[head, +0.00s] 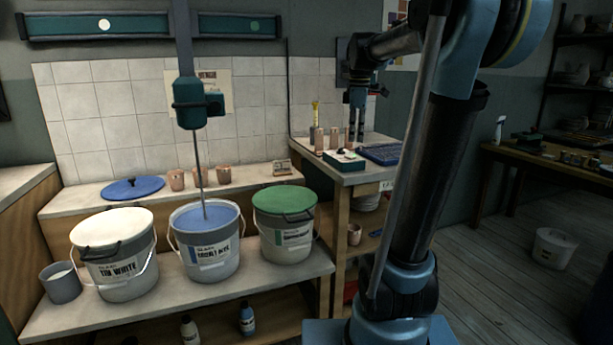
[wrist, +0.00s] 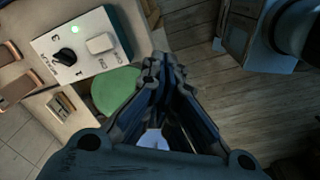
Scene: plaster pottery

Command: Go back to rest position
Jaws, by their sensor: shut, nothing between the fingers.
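My gripper (head: 357,128) hangs at the end of my raised arm, pointing down above the right-hand counter in the head view. In the wrist view my gripper (wrist: 160,66) has its fingers together at the tips, with nothing held. Below it in the wrist view are a white-topped box (wrist: 77,46) with a black item and a white item on it, and a round green lid (wrist: 115,91). In the head view the same box (head: 344,159) sits on the counter, near the gripper but apart from it.
A bucket with blue glaze (head: 208,218) stands under a mixer (head: 198,102). A white bucket (head: 113,232) and a green-lidded bucket (head: 285,200) flank it. A dark blue tray (head: 381,153) lies beside the box. A white bucket (head: 553,248) stands on the floor at right; the floor around it is open.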

